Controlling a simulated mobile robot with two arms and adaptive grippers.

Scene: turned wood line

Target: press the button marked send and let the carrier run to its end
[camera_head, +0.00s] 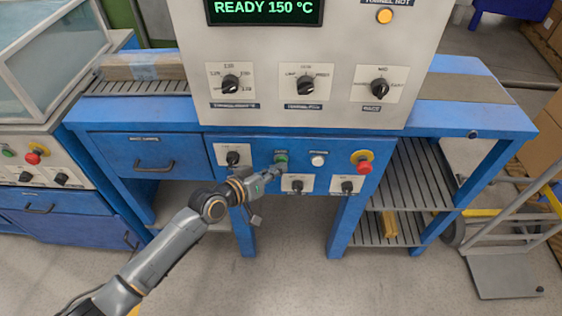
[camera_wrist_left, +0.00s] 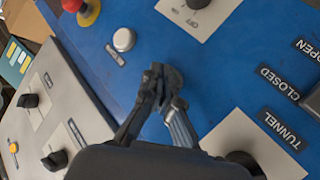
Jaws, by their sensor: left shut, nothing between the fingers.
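My left gripper (camera_head: 277,169) is shut and empty, with its fingertips at the blue control panel (camera_head: 237,185), right by a green button (camera_head: 281,158). I cannot tell whether they touch it. In the left wrist view the closed fingertips (camera_wrist_left: 160,74) are over the blue panel and the green button is not visible. A white button (camera_head: 318,160) is to the right of the green one; it also shows in the left wrist view (camera_wrist_left: 123,39). The small labels by both buttons are too blurred to read, so I cannot tell which says send. No carrier is clearly identifiable. My right gripper is not in view.
A red emergency knob (camera_head: 362,167) is at the panel's right, and black rotary knobs sit around the buttons. The display (camera_head: 264,9) reads READY 150 °C. A wrapped wooden piece (camera_head: 143,70) lies on the left rollers. A hand truck (camera_head: 500,265) stands at right.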

